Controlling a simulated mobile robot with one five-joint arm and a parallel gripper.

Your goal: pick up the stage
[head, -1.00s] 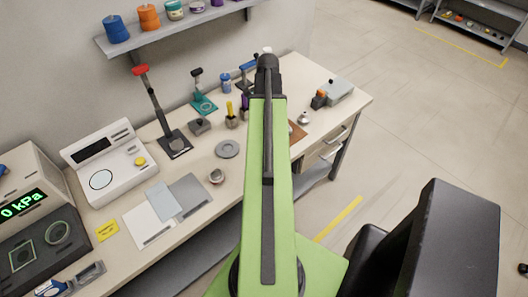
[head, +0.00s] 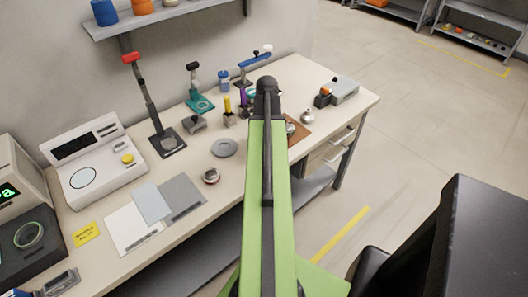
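I cannot tell for sure which object is the stage. A flat grey round disc (head: 224,147) lies on the bench, left of my arm, and is one possible match. A small round silver piece with a dark red top (head: 211,176) lies nearer the front edge. My green arm stretches away over the bench and bends at a dark joint. My gripper is not visible; it seems hidden beyond that joint. Nothing shows as held.
The bench (head: 300,80) holds a white balance (head: 95,160), a tall red-handled press (head: 166,140), a teal stand (head: 200,104), grey plates (head: 181,195) and a brown mat (head: 299,131) partly behind my arm. A shelf (head: 170,20) hangs above.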

